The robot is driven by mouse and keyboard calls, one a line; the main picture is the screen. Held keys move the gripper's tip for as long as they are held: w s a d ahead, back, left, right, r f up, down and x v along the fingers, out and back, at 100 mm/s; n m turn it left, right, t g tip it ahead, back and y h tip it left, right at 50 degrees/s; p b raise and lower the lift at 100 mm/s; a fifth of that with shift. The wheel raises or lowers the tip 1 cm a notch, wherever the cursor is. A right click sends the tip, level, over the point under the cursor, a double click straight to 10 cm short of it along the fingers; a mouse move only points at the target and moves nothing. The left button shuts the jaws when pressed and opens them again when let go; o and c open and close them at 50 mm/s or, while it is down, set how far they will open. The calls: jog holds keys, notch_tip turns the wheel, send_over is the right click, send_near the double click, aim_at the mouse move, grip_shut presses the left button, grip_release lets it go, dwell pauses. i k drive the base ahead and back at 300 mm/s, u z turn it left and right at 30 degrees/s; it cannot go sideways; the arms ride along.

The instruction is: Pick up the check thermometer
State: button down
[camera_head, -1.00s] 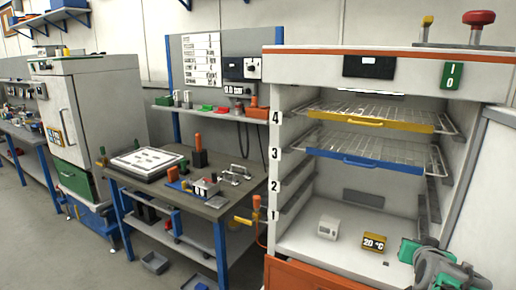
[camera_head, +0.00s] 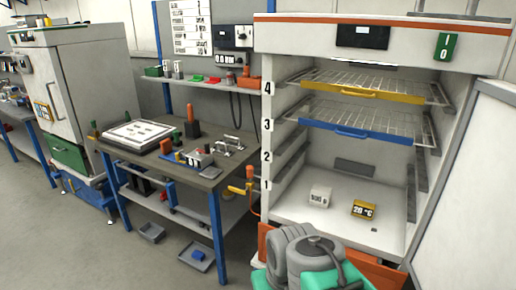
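Two small boxes stand on the floor of the open cabinet (camera_head: 335,222). One is a yellow box (camera_head: 363,210) with a dark face reading "20 °C". The other is a white box (camera_head: 320,196) to its left, with a small display on its front that is too small to read surely. I cannot tell for certain which is the check thermometer. My grey and teal arm shows at the bottom, in front of the cabinet opening and below both boxes. My gripper's fingers are not in view.
A wire shelf with a yellow handle (camera_head: 371,94) and one with a blue handle (camera_head: 350,131) hang above the boxes. An open door panel (camera_head: 460,185) stands at the right. A workbench (camera_head: 212,182) with tools stands left. Bare floor lies at lower left.

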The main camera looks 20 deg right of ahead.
aim_at(366, 211)
jog(key=z, duration=1.25)
jog(key=k, duration=0.65)
jog(key=u, duration=0.65)
jog(key=i, duration=0.55)
jog(key=u, duration=0.75)
jog(key=i, duration=0.75)
jog(key=z, duration=0.8)
jog(key=i, duration=0.95)
jog(key=z, duration=0.2)
